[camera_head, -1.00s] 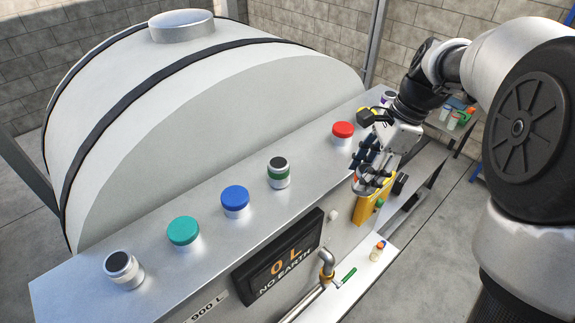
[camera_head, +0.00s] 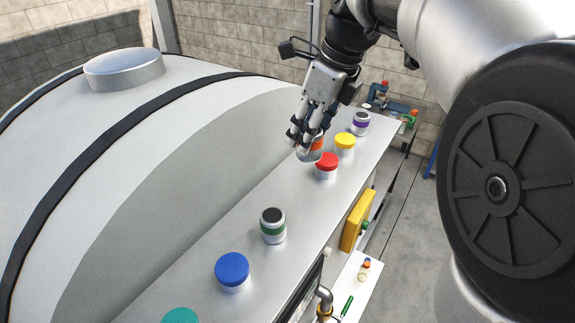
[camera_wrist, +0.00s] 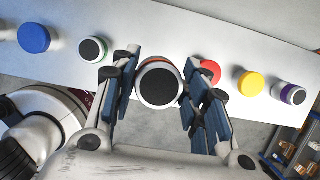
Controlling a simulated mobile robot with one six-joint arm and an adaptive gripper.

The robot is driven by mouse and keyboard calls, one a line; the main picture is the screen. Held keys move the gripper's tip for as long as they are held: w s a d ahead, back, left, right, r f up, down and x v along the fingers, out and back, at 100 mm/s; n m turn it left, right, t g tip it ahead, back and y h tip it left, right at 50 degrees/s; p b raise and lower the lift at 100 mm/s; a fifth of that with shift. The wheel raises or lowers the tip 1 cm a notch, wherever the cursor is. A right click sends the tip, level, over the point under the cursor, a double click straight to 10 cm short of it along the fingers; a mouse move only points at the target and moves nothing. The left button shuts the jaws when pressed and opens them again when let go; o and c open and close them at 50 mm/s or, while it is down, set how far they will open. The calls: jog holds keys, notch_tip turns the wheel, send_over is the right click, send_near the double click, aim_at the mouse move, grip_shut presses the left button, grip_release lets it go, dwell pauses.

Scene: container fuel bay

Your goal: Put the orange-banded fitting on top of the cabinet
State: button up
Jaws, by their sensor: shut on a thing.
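The orange-banded fitting (camera_head: 313,150) is held between the fingers of my gripper (camera_head: 308,140), over the far part of the cabinet's metal top (camera_head: 305,197). In the wrist view the fitting (camera_wrist: 160,84) shows its dark round end and a thin orange rim between the blue-padded fingers of my gripper (camera_wrist: 160,95). The cabinet top (camera_wrist: 135,25) lies behind it there. The fitting looks roughly upright. I cannot tell whether its base touches the cabinet top. The fingers hide part of its side.
Close by on the cabinet stand a red-capped jar (camera_head: 326,166), a yellow-capped one (camera_head: 345,143) and a purple-banded one (camera_head: 361,123). A green-banded fitting (camera_head: 273,226) and a blue-capped jar (camera_head: 232,272) stand nearer. The large white tank (camera_head: 180,140) rises to the left.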

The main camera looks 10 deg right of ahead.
jog(key=f, duration=0.6)
jog(key=f+b, duration=0.1)
jog(key=f, duration=0.6)
jog(key=shift+w+a, duration=0.15)
jog(key=shift+w, duration=0.05)
jog(key=shift+f, duration=0.2)
jog(key=o, duration=1.1)
